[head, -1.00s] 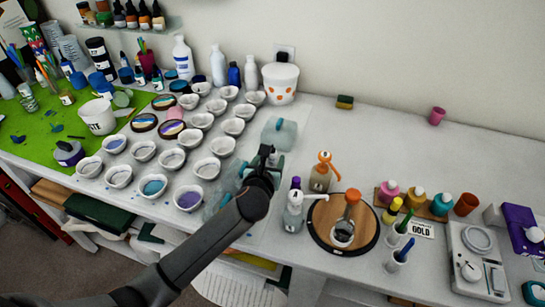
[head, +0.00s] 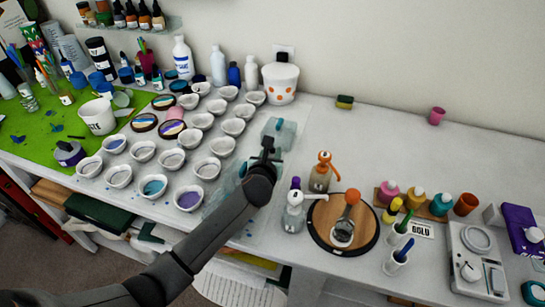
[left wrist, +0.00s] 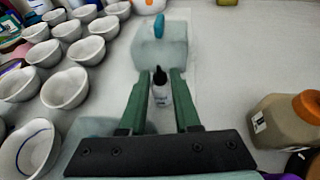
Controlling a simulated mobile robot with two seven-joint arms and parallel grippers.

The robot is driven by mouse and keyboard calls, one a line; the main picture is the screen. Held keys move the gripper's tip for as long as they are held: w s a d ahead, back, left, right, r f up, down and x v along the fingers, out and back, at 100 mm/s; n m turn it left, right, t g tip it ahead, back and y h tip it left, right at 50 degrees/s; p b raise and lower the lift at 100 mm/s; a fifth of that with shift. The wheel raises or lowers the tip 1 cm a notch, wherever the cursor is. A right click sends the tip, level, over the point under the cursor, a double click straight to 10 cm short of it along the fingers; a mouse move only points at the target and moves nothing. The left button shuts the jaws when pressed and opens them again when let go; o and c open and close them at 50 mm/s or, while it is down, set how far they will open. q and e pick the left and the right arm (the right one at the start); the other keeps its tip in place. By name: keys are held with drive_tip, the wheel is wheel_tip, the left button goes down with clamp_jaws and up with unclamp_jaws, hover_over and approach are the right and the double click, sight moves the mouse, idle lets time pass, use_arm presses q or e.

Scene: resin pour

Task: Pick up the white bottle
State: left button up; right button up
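A small white bottle (left wrist: 161,93) with a black cap stands upright in the left wrist view, between the two green fingers of my left gripper (left wrist: 161,77). The fingers are apart, with a narrow gap on each side of the bottle. In the head view my left gripper (head: 266,148) is over the table right of the bowls, and it hides this small bottle. Other white bottles stand at the back wall, among them a tall one (head: 183,57) and a plain one (head: 218,67). My right gripper is not in view.
A translucent block (left wrist: 160,43) with a blue-green piece lies just beyond the bottle. Rows of white bowls (left wrist: 66,88) are on the left. A tan bottle with orange cap (left wrist: 285,119) is on the right. The table behind the block is clear.

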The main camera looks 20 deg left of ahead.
use_arm(q)
clamp_jaws()
drive_tip(key=shift+f, duration=0.1)
drive_tip(key=shift+s+f, duration=0.1)
drive_tip(key=shift+f, duration=0.05)
wheel_tip(320, 180, up, 10)
drive_tip(key=shift+r, duration=0.25)
idle(0.3)
drive_tip(key=shift+r, duration=0.1)
drive_tip(key=s+a+r, duration=0.2)
drive_tip(key=s+r, duration=0.4)
drive_tip(key=r, duration=0.5)
drive_tip(key=s+r+m+h, duration=0.1)
drive_tip(key=s+r, duration=0.1)
drive_tip(key=s, duration=0.7)
drive_tip(key=shift+a+h, duration=0.2)
drive_tip(key=shift+h, duration=0.1)
